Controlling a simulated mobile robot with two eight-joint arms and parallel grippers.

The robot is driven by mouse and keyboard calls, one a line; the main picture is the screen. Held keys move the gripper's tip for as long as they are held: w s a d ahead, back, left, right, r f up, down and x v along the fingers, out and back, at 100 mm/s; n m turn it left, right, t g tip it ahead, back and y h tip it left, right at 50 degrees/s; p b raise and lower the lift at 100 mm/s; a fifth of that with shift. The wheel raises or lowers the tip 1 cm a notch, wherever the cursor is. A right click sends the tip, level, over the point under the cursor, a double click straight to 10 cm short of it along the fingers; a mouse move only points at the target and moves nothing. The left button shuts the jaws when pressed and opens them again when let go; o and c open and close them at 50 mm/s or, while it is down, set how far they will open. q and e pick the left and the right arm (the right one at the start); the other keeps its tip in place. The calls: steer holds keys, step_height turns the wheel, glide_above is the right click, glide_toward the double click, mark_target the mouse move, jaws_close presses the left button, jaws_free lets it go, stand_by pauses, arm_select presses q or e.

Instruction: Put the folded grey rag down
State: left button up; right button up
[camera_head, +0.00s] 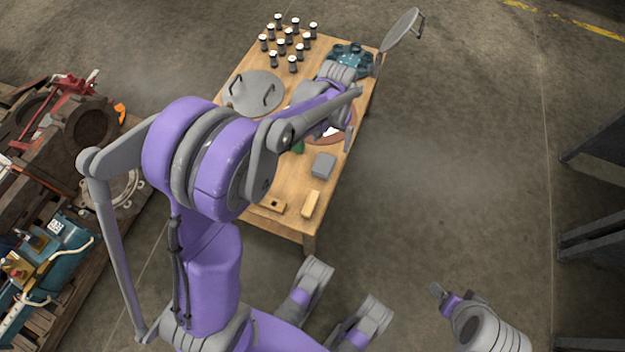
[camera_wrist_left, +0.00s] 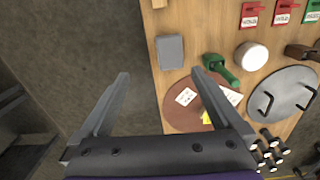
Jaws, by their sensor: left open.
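The folded grey rag (camera_head: 323,164) lies flat on the wooden table (camera_head: 290,222), near its right edge in the head view. It also shows in the wrist view (camera_wrist_left: 169,51), lying clear of both fingers. My left gripper (camera_wrist_left: 160,75) is open, with nothing between its fingers. Its fingers reach over the table edge near the rag, apart from it. In the head view my left arm partly hides this gripper and the table's middle. My right gripper (camera_head: 440,290) is low at the right, away from the table; its jaw opening is unclear.
A brown disc (camera_wrist_left: 181,115) with white cards lies beside the rag, with a green object (camera_wrist_left: 220,70) nearby. A round grey lid (camera_head: 255,92) with handles, several white-capped bottles (camera_head: 290,40) and a wooden block (camera_head: 311,204) share the table. Floor right of the table is open.

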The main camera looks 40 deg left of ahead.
arm_select(q)
steer(key=s+d+r+t, duration=0.1)
steer(key=s+d+r, duration=0.1)
steer(key=s, duration=0.5)
steer(key=s+d+r+m+t, duration=0.1)
steer(key=s+d+r+t, duration=0.1)
steer(key=s, duration=0.5)
steer(key=s+d+r+m+t, duration=0.1)
steer(key=s+d+r, duration=0.1)
steer(key=s, duration=0.4)
steer(key=shift+s+d+r+t, duration=0.15)
steer(key=shift+s+d+t, duration=0.2)
steer(key=shift+d, duration=0.5)
steer(key=shift+r, duration=0.1)
